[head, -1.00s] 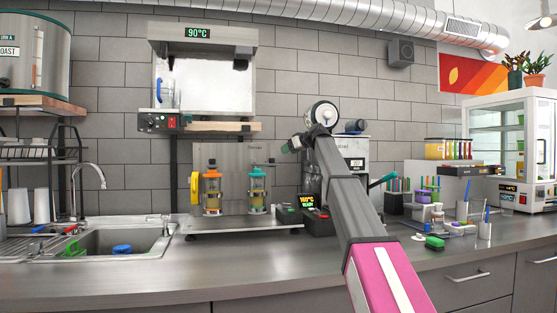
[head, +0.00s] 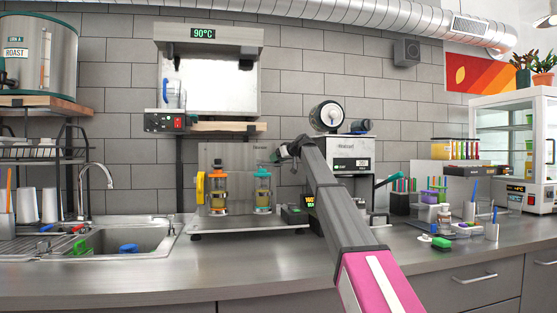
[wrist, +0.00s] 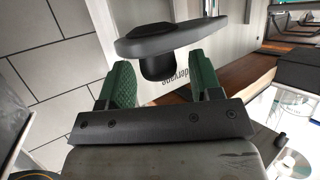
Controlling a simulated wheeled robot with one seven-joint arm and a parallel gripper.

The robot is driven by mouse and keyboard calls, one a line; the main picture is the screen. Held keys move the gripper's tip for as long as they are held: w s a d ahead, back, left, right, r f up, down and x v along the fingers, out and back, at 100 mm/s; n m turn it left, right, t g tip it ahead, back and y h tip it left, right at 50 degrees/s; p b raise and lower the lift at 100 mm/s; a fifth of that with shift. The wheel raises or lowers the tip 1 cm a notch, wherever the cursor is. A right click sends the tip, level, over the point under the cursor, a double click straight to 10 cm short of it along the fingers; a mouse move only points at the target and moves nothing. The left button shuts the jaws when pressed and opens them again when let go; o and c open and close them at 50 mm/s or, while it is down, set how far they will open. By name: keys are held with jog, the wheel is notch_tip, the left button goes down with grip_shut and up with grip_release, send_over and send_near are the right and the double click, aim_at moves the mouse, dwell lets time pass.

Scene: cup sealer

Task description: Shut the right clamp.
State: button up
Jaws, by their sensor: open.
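A sealing stand with a grey back panel (head: 236,160) stands on the counter in the head view. It carries a clear cylinder with an orange top (head: 218,190) on the left and one with a teal top (head: 263,190) on the right. My gripper (head: 279,153) is at the panel's upper right corner. In the wrist view my gripper (wrist: 157,72) is open, its green fingers apart.
A grey machine (head: 350,155) stands close behind my arm, with a small lit display box (head: 309,202) in front. A shelf unit with a 90°C display (head: 205,80) hangs above the stand.

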grip_shut()
jog(key=shift+s, duration=0.1)
